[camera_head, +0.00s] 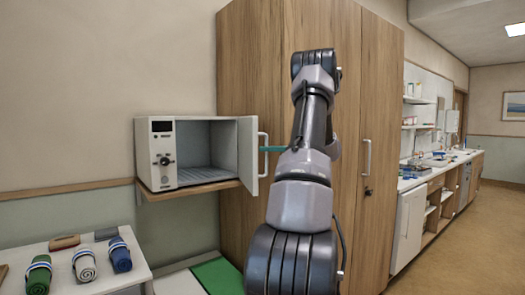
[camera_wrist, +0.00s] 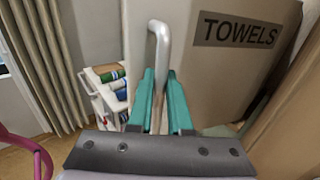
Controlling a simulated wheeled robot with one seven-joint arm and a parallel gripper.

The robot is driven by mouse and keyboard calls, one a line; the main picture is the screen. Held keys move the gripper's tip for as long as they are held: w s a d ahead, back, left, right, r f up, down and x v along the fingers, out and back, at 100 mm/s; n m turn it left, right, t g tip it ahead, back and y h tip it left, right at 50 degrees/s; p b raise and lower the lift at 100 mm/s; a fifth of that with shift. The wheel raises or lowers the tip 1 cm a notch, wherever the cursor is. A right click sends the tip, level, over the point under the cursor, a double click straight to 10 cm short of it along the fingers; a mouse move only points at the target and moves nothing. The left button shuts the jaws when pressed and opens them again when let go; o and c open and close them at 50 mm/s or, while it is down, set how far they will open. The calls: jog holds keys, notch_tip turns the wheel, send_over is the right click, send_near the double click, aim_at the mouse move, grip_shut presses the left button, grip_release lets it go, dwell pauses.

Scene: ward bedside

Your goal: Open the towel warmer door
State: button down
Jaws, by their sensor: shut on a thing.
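The towel warmer (camera_head: 158,160) is a white box on a wooden wall shelf. Its door (camera_head: 248,155) stands wide open, swung out to the right, and the empty-looking inside with a ribbed floor shows. In the wrist view the door's outer face (camera_wrist: 215,75) carries the label "TOWELS". The door has a pale bar handle (camera_wrist: 161,60), also seen edge-on in the head view (camera_head: 263,155). My gripper (camera_wrist: 160,85) has teal fingers on both sides of the handle and is shut on it. In the head view my arm hides most of the gripper.
A white cart (camera_head: 75,262) at lower left bears rolled towels in blue, white and green (camera_head: 121,257). A tall wooden cabinet (camera_head: 245,70) stands close behind the door and my arm. A counter with shelves (camera_head: 440,170) runs along the right, with open floor (camera_head: 440,250) before it.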

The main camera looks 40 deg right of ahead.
jog(key=shift+w+r, duration=0.1)
jog(key=c, duration=0.8)
grip_release()
jog(key=shift+c, duration=0.2)
jog(key=v, duration=1)
jog(key=shift+d, duration=0.35)
